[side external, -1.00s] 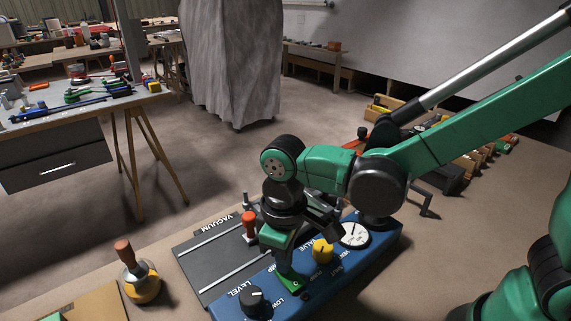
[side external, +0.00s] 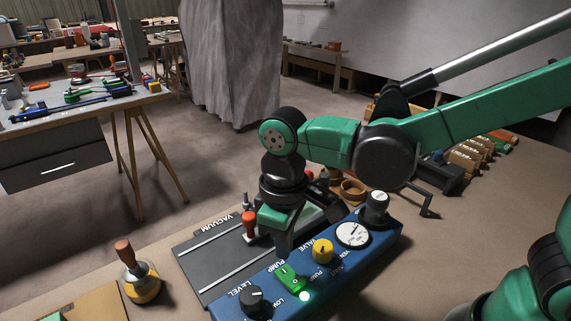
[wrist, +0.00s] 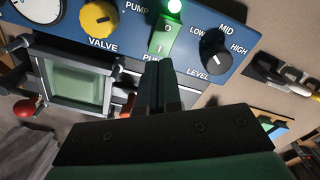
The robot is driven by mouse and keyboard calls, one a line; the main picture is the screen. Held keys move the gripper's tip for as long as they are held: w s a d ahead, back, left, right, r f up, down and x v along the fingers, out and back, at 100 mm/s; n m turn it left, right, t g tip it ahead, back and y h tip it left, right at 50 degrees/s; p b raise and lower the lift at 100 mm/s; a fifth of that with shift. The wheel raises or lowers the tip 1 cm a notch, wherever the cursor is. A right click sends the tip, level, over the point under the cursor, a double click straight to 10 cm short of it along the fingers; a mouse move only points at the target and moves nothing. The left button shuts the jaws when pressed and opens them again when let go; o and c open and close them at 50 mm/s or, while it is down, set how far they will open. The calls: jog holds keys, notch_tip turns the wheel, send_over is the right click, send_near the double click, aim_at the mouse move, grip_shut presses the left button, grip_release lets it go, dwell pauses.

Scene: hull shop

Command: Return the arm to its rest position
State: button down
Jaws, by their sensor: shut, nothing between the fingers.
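My gripper (side external: 284,245) hangs over the blue control panel (side external: 340,266), its fingers pointing down just behind the green pump switch (side external: 291,277). In the wrist view the gripper's fingers (wrist: 159,82) are together and empty, close to the green switch (wrist: 162,42). A small light beside the switch glows green (side external: 305,296); it also shows in the wrist view (wrist: 174,6). The panel also carries a yellow valve knob (side external: 322,250), a black level knob (side external: 256,300) and a white dial gauge (side external: 353,234).
A dark vacuum plate (side external: 205,262) with a red-handled lever (side external: 249,226) lies behind the panel. A wooden-handled tool in a yellow base (side external: 140,280) stands at the front left. Bare bench lies right of the panel.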

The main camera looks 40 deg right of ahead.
jog(key=shift+r, duration=1.65)
jog(key=d+r+m+t, duration=0.1)
jog(key=d+m+t, duration=0.5)
jog(key=d, duration=0.7)
jog(key=shift+s+t, duration=0.45)
jog(key=shift+t, duration=0.15)
